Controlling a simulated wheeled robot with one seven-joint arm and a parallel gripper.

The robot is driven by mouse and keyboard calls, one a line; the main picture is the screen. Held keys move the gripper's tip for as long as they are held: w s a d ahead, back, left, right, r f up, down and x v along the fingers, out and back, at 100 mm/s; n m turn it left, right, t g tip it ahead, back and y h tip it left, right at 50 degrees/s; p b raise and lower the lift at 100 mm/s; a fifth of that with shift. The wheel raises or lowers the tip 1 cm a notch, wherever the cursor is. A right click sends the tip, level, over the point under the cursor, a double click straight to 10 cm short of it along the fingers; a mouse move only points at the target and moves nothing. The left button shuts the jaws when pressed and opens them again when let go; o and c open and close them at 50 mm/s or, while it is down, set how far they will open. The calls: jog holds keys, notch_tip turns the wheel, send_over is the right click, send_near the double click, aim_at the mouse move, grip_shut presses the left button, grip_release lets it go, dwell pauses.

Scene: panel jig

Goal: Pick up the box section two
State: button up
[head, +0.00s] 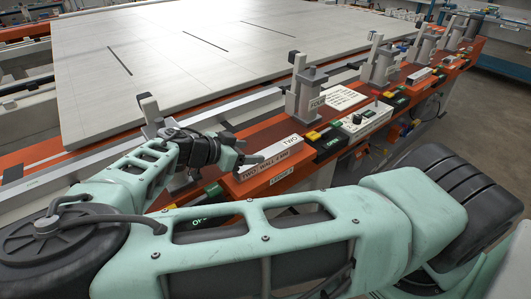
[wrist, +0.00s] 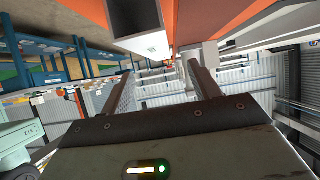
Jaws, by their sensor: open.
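The box section two (head: 272,163) is a pale, long bar marked "TWO" and "TWO WALL 4 MM". It lies on an orange block on the rail in the head view. In the wrist view its hollow, dark square end (wrist: 140,20) shows at the top, just beyond the fingertips. My gripper (head: 243,158) is at the left end of the bar in the head view. In the wrist view my gripper (wrist: 160,75) has its two fingers apart with nothing held between them. Whether a finger touches the bar cannot be told.
A large white panel (head: 200,60) lies behind the rail. My forearm crosses the front of the head view.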

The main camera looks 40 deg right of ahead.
aim_at(270, 151)
jog(key=p+x, duration=0.1)
jog(key=x, duration=0.6)
jog(key=shift+s+d+p, duration=0.1)
jog(key=shift+d+p, duration=0.15)
jog(key=shift+p, duration=0.1)
jog(key=c, duration=1.2)
jog(key=shift+c, duration=0.2)
